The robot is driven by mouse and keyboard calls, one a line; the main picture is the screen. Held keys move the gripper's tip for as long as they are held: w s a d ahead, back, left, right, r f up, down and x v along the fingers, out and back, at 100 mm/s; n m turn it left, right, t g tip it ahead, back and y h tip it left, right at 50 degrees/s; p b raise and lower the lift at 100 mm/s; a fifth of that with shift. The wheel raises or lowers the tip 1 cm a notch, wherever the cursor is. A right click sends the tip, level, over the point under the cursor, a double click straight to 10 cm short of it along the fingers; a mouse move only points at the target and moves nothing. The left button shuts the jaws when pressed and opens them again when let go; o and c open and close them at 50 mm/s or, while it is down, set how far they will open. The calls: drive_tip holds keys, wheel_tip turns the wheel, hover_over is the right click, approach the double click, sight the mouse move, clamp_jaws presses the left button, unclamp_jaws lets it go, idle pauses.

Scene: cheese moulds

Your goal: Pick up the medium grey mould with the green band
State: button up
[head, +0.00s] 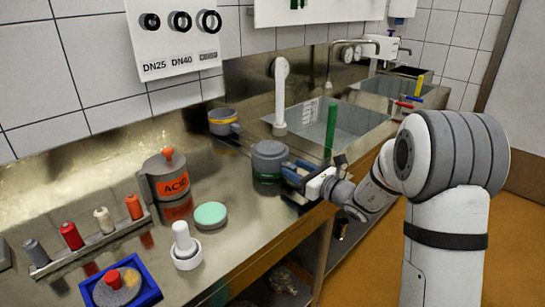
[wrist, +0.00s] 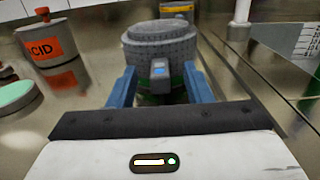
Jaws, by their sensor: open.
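The grey mould with the green band (head: 269,155) stands upright on the steel counter, left of the sink. In the wrist view the grey mould (wrist: 160,50) is straight ahead, with a dark tab and blue patch facing me. Its green band shows low down, partly hidden by the tab and fingers. My gripper (head: 290,170) is open, with its blue fingers at the mould's near side. In the wrist view the fingers of my gripper (wrist: 160,78) stand left and right of the tab. I cannot tell whether they touch the mould.
A grey pot with a yellow band (head: 222,121) stands behind. An ACID jug (head: 166,180), a mint-green disc (head: 210,215) and a white piece (head: 185,247) stand to the left. The sink's white spout (head: 281,90) and a green upright rod (head: 331,130) are close to the right.

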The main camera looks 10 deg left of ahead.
drive_tip(key=shift+x, duration=1.15)
clamp_jaws()
